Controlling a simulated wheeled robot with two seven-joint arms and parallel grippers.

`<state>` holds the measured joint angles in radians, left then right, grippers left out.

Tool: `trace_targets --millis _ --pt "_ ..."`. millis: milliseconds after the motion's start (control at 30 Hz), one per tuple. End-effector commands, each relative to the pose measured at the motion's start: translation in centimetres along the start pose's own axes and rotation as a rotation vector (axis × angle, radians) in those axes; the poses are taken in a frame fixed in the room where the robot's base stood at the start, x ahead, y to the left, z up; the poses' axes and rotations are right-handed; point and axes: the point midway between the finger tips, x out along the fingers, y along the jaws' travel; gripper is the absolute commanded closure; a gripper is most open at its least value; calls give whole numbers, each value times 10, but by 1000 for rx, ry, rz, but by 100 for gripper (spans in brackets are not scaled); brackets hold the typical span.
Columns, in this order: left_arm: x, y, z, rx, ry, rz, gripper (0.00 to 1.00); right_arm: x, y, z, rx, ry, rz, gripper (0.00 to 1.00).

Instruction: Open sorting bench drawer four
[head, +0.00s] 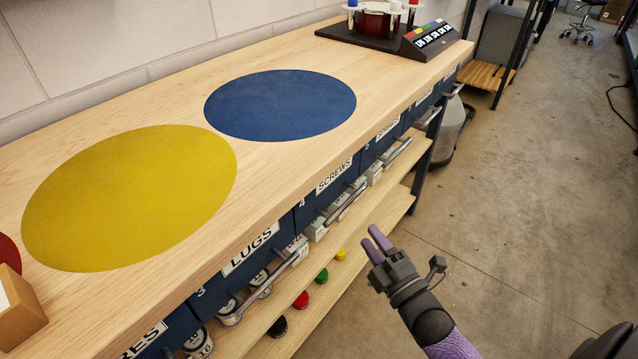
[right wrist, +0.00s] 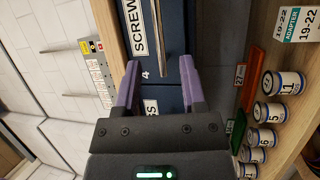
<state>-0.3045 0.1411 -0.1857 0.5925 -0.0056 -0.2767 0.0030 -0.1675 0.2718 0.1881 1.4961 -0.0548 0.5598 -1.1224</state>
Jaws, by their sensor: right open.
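Drawer four (head: 313,203) is a dark blue front labelled SCREWS under the bench top; it looks closed. Its metal bar handle (head: 345,205) runs along the front. In the right wrist view, the handle (right wrist: 158,28) stands beside the SCREWS label (right wrist: 136,28), with the number 4 (right wrist: 144,74) below. My right gripper (head: 373,240) has purple fingers and is open and empty, off the bench front. In the right wrist view, the right gripper (right wrist: 159,84) faces the drawer fronts, its fingertips near the handle's lower end. No contact is visible. My left gripper is out of view.
The LUGS drawer (head: 250,249) is alongside, with its own bar handle. A lower wooden shelf (head: 345,270) holds cans and coloured lids. The wooden bench top (head: 170,110) carries yellow and blue discs. The floor (head: 520,220) to the right is clear.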

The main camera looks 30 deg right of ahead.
Motion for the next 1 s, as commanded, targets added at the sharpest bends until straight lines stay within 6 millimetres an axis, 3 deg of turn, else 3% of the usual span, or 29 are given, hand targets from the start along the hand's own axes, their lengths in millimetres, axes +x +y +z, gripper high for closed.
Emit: trace_targets --millis 400,600,800,833,1000 --pt "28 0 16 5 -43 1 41 83 -2 0 -3 2 2 47" --pt "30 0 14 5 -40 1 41 97 -1 0 0 0 -1 47" --pt "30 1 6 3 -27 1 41 97 0 0 0 0 -1 47" --pt "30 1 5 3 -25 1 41 97 0 0 0 0 -1 49" --pt "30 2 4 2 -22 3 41 97 0 0 0 0 -1 85"
